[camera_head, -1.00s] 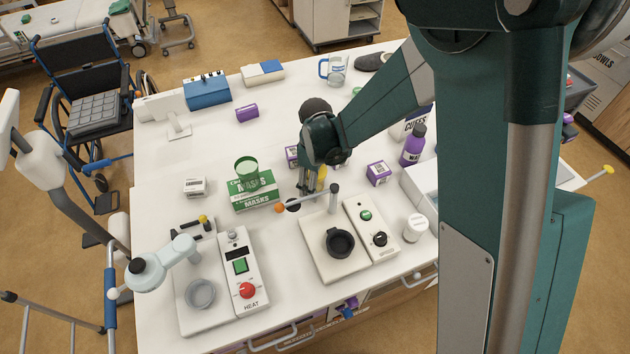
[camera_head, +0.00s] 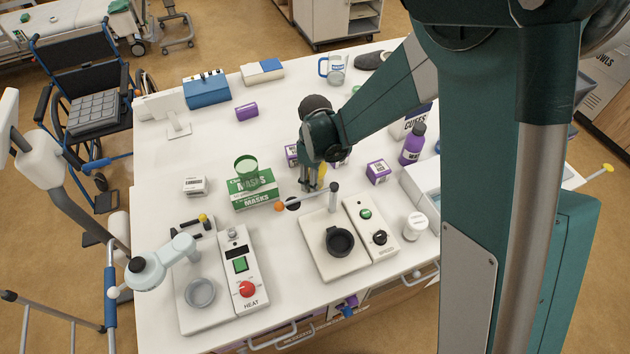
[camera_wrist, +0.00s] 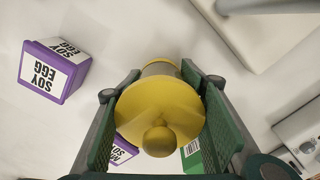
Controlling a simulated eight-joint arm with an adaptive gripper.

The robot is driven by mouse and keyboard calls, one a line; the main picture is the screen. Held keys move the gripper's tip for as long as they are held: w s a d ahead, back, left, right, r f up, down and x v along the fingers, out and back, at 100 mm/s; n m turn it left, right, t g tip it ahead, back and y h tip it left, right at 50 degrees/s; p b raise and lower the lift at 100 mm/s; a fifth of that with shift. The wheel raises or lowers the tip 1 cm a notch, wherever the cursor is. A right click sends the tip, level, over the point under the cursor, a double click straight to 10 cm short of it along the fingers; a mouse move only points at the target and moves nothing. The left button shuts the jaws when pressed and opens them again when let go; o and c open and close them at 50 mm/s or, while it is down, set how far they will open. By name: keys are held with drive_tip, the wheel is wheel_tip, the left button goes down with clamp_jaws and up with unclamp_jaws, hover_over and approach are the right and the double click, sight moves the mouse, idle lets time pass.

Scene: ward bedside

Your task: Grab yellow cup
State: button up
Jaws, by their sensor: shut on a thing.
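The yellow thing (camera_wrist: 158,108), which I take for the yellow cup, has a broad round top with a knob on it and sits between the two green finger pads in the wrist view. My gripper (camera_wrist: 158,115) is shut on it, one pad on each side. In the head view my gripper (camera_head: 312,186) points down over the table, and only a sliver of yellow (camera_head: 322,172) shows beside the fingers. I cannot tell whether the cup touches the table.
A green masks box (camera_head: 254,190) stands just left of my gripper. A device with a black ring (camera_head: 340,242) and a grey post stands in front. Purple-and-white boxes (camera_head: 378,172) are close on the right.

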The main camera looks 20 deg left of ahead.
drive_tip(key=shift+r, duration=4.7)
